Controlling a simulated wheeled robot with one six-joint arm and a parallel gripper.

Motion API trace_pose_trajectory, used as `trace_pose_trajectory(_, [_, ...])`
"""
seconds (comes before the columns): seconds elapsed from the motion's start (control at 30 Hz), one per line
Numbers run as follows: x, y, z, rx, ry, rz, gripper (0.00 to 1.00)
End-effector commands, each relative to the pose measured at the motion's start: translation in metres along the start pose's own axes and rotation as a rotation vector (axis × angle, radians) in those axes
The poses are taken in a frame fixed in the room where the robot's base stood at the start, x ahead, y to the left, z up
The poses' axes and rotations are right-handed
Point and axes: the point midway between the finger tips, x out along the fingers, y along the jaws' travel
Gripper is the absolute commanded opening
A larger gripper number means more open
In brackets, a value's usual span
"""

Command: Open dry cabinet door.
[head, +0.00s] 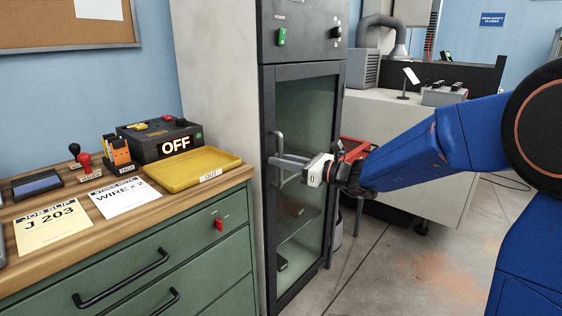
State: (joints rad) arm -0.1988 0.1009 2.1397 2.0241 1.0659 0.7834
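The dry cabinet (215,130) stands in the middle of the head view. Its dark-framed glass door (306,115) looks shut, and shelves show dimly behind the glass. A vertical grey bar handle (279,142) is on the door's left side. My gripper (275,161) reaches in from the right across the front of the door. Its thin grey fingertips are at the handle's lower half and overlap it in the picture. I cannot tell whether they touch the handle or are closed around it.
A green drawer bench (150,255) stands close on the cabinet's left, with a yellow tray (190,169) and an OFF box (160,139) on top. A red stool (357,148) and a pale workbench (420,165) are behind my arm. Open floor (400,270) lies right of the cabinet.

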Motion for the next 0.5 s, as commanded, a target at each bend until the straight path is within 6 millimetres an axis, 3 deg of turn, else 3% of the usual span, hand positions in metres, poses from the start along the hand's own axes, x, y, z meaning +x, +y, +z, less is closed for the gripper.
trace_pose_trajectory(0.23, [0.0008, 0.0, -0.0001, 0.0, 0.0, 0.0, 0.18])
trace_pose_trajectory(0.27, [0.0008, 0.0, -0.0001, 0.0, 0.0, 0.0, 0.16])
trace_pose_trajectory(0.33, [0.0007, 0.0, -0.0001, 0.0, 0.0, 0.0, 0.0])
trace_pose_trajectory(0.5, [0.0005, 0.0, -0.0001, 0.0, 0.0, 0.0, 0.0])
